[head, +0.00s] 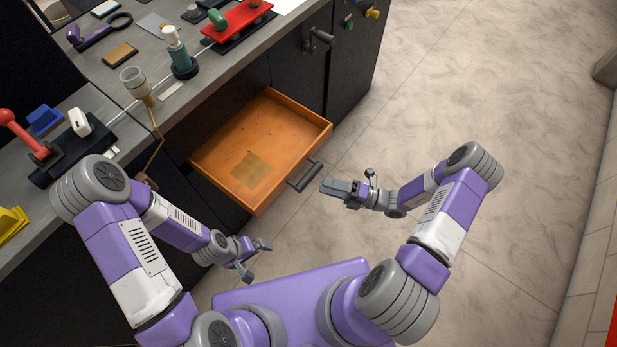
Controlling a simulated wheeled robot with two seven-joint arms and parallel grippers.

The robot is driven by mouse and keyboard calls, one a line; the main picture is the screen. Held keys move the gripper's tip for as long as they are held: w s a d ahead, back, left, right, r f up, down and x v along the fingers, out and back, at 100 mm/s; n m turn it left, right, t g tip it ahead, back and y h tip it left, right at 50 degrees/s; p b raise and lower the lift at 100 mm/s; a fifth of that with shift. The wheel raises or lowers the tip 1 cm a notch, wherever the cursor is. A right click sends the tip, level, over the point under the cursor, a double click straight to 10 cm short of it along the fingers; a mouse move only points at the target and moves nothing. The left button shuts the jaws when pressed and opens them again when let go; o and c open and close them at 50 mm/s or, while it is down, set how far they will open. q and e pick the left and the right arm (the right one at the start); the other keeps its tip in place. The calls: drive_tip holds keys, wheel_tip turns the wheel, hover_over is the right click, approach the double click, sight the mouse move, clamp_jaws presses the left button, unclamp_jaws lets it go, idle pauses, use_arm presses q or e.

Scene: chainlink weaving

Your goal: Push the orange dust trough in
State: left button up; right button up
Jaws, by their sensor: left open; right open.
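The orange dust trough (290,112) is an open drawer-like tray, pulled well out of the dark cabinet under the workbench. A dark handle (304,176) is on its front face, towards me. A brownish patch lies on its floor. My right gripper (347,189) is open and empty, just to the right of the handle and apart from it. My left gripper (257,258) is open and empty, below the trough's near corner and apart from it.
The grey workbench top (232,66) holds a red fixture (238,22), a green bottle (178,55), a red-knobbed lever (22,130) and a blue block (45,119). A cabinet latch (318,38) sticks out behind the trough. The floor (480,90) at right is clear.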

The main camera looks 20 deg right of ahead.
sight(308, 177)
drive_tip(key=shift+m+t, duration=0.3)
drive_tip(key=shift+m, duration=0.1)
drive_tip(key=x, duration=0.4)
drive_tip(key=b+x, duration=0.1)
drive_tip(key=x, duration=0.2)
drive_tip(key=shift+w+d+r, duration=0.15)
drive_tip(key=shift+w+r, duration=0.1)
drive_tip(key=shift+w, duration=0.2)
clamp_jaws()
